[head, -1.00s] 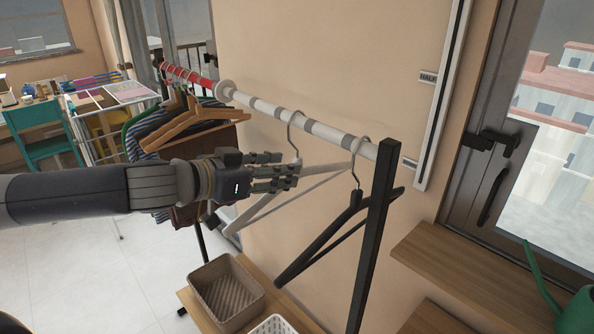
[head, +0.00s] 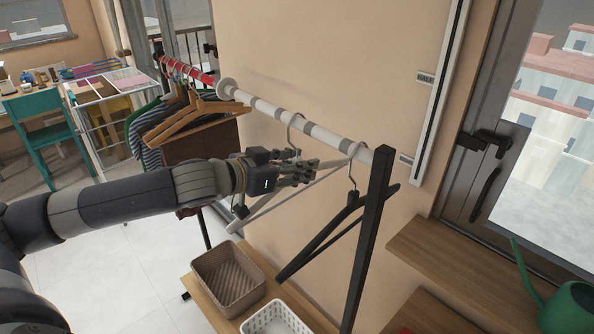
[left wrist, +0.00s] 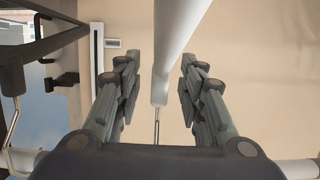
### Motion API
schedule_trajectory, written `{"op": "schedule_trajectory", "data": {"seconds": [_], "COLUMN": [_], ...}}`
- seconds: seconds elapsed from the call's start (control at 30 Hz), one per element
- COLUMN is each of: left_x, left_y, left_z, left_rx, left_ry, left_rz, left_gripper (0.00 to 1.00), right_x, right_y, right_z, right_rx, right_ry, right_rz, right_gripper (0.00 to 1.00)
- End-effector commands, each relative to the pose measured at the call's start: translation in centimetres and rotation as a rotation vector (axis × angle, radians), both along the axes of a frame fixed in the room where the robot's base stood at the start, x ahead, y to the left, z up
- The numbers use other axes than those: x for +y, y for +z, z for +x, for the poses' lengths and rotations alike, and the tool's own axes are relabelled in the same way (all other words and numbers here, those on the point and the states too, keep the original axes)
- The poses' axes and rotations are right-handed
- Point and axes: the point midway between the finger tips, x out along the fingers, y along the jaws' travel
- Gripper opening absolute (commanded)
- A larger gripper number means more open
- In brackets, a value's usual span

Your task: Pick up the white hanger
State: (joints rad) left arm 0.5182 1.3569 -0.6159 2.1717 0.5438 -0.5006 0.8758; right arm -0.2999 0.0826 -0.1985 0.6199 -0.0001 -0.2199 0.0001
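The white hanger (head: 236,226) hangs by its metal hook from the white and grey section of the rail (head: 268,107). My left gripper (head: 306,168) is at the hanger's upper part, just below the hook, and hides part of it. In the left wrist view, the hanger's white body (left wrist: 175,45) runs between the two fingers of my left gripper (left wrist: 158,92). The fingers are apart on both sides of it, with a gap on each side. My right gripper is not in view.
A black hanger (head: 335,225) hangs close to the right, beside the black rail post (head: 369,240). Wooden hangers (head: 190,120) and clothes hang at the left. A brown basket (head: 228,275) and a white basket (head: 275,318) stand below. The wall is close behind.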

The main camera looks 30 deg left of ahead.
Motion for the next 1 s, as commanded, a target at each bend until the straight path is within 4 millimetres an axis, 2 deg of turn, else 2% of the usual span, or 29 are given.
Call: {"op": "schedule_trajectory", "data": {"seconds": [0.17, 0.2, 0.33, 0.37, 0.77, 1.0], "left_x": [0.0, 0.0, 0.0, 0.0, 0.0, 0.0], "left_y": [0.0, 0.0, 0.0, 0.0, 0.2, 1.8], "left_z": [0.0, 0.0, 0.0, 0.0, 0.0, 0.0], "left_rx": [0.0, 0.0, -0.001, -0.001, -0.002, -0.006], "left_ry": [0.0, 0.0, 0.0, 0.0, 0.0, -0.001], "left_rz": [0.0, 0.0, 0.0, 0.0, -0.001, -0.001], "left_gripper": [0.37, 0.32, 0.03, 0.0, 0.0, 0.0], "right_x": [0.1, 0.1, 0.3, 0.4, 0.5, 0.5], "right_y": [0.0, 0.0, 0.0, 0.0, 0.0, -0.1], "right_z": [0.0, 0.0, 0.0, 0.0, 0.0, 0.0], "right_rx": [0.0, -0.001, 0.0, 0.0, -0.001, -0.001], "right_ry": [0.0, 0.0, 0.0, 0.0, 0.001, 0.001], "right_rz": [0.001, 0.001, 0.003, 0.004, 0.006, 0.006], "right_gripper": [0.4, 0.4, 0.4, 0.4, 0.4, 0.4]}}
